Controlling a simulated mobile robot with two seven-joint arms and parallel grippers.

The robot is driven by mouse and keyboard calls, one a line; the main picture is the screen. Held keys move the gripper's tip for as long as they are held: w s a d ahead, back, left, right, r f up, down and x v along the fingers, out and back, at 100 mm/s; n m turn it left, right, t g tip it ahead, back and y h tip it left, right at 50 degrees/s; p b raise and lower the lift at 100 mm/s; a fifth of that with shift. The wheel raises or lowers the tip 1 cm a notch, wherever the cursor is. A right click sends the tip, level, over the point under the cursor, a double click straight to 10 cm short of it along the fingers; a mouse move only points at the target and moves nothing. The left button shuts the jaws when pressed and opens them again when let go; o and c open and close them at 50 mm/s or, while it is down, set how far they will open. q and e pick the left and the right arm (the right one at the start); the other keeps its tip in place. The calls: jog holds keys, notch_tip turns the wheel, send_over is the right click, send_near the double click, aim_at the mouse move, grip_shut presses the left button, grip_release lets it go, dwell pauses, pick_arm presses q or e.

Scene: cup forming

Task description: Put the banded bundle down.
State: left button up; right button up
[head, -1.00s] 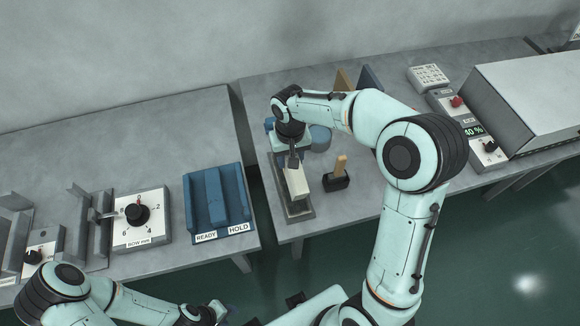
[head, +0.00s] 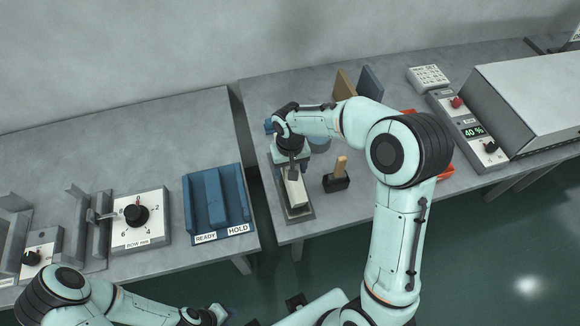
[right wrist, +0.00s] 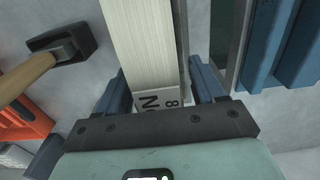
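The bundle, a pale block of stacked sheets (head: 297,193), is low in a narrow grey tray (head: 300,218) at the left end of the right table. My right gripper (head: 292,168) is above its far end. I cannot make out the band, nor whether the bundle's underside rests fully on the tray. My left gripper (head: 216,314) is at the bottom edge, too small and cut off to read.
A black stamp with a wooden handle (head: 340,168) stands just right of the tray. A blue READY/HOLD rack (head: 240,190) and a dial box (head: 138,215) are on the left table. A gap separates the tables. An orange item (head: 446,172) is behind my right arm.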

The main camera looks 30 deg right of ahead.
jog(key=shift+w+r, duration=0.1)
jog(key=shift+r, duration=0.1)
notch_tip(320, 180, up, 12)
jog(key=shift+p, duration=0.65)
pick_arm(q)
jog(key=shift+w+r, duration=0.7)
jog(key=shift+r, duration=0.15)
jog(key=shift+s, duration=0.1)
